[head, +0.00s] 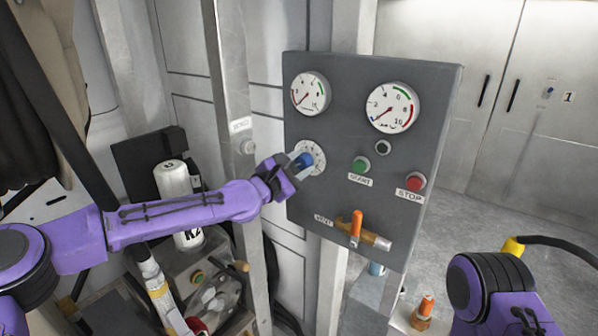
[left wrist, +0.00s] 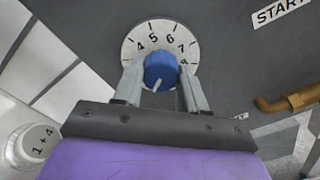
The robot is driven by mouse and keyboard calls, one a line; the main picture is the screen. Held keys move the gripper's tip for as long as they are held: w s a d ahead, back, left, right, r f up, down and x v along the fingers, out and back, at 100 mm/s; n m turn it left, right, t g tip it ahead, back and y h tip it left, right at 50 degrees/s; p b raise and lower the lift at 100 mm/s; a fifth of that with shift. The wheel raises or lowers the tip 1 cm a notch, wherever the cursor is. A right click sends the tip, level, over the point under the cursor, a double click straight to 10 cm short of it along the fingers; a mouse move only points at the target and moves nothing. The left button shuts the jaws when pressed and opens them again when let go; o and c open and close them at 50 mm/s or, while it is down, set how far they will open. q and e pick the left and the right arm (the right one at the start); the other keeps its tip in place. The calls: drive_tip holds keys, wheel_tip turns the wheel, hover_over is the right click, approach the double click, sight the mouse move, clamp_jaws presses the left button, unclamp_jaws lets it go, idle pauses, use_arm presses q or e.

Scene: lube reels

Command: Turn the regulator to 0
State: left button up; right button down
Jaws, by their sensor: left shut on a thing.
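The regulator is a blue knob (head: 303,162) on a white numbered dial (head: 317,152), at the left side of the grey control panel (head: 335,205). My left gripper (head: 297,165) reaches it from the left and is shut on the knob. In the left wrist view the two fingers stand on either side of the blue knob (left wrist: 160,69). The dial's numbers 4 to 8 (left wrist: 155,38) show above it. The white mark on the knob points down and slightly left. The 0 is not visible, and the fingers hide the lower dial. My right gripper is out of view.
Two gauges (head: 310,94) (head: 392,107) sit above, with needles pointing lower left. A green START button (head: 361,165), a red STOP button (head: 415,182) and an orange-handled valve (head: 356,228) are on the panel. A metal post (head: 235,75) and canisters (head: 173,180) stand left.

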use_arm(q)
drive_tip(key=shift+w+a+r+n+b, duration=0.15)
drive_tip(key=shift+n+b, duration=0.15)
drive_tip(key=shift+n, duration=0.2)
drive_tip(key=o, duration=1.1)
drive_tip(key=shift+c, duration=0.2)
drive_tip(key=b+v, duration=0.2)
drive_tip(key=v, duration=0.8)
drive_tip(key=shift+s, duration=0.25)
drive_tip(key=shift+a, duration=0.1)
